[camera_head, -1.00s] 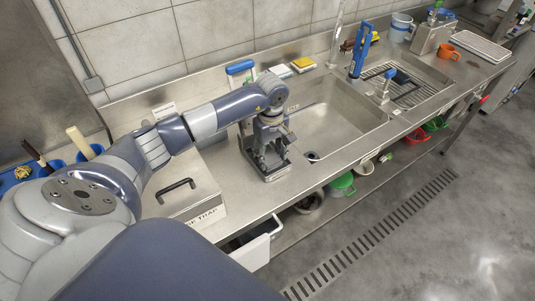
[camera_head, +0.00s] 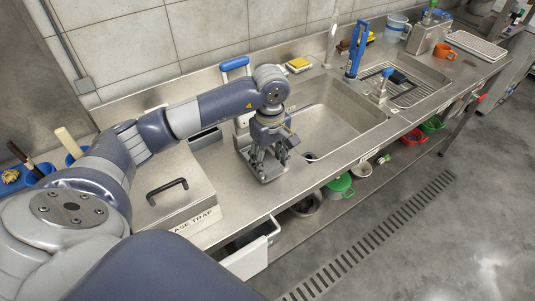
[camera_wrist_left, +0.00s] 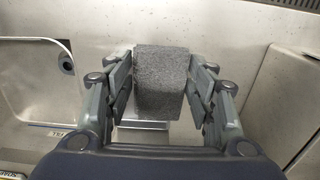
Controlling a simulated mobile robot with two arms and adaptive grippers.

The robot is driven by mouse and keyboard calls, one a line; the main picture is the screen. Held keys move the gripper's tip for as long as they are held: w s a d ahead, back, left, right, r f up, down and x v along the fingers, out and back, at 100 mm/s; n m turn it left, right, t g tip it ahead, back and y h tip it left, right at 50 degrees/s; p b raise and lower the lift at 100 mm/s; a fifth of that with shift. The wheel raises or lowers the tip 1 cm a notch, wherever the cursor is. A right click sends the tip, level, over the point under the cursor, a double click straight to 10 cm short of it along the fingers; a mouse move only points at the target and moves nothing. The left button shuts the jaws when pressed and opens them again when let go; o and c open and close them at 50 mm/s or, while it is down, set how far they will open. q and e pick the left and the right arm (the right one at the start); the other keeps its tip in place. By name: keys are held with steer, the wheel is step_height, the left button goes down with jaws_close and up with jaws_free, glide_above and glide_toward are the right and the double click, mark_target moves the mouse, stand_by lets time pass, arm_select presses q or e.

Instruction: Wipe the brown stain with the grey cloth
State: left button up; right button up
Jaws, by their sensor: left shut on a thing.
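My left gripper (camera_head: 268,170) is over the steel counter (camera_head: 225,175), just left of the sink. In the left wrist view its fingers (camera_wrist_left: 160,85) are shut on a thick, dark grey, block-like piece with a rough surface, which I take for the grey cloth (camera_wrist_left: 160,75). In the head view the fingers largely hide this cloth. It hangs over or near a small bright metal plate (camera_wrist_left: 145,130); I cannot tell whether they touch. I can make out no brown stain in either view. My right gripper is not in view.
The sink (camera_head: 335,120) lies right of my gripper. A lidded grease trap box (camera_head: 175,195) stands to its left. A yellow sponge (camera_head: 299,64) lies on the back ledge. An open drawer (camera_head: 250,255) juts out below.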

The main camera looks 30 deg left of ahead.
arm_select(q)
steer(key=s+d+b, duration=0.2)
steer(key=s+d, duration=0.5)
step_height(320, 180, up, 7)
steer(key=p, duration=0.3)
steer(key=shift+s, duration=0.45)
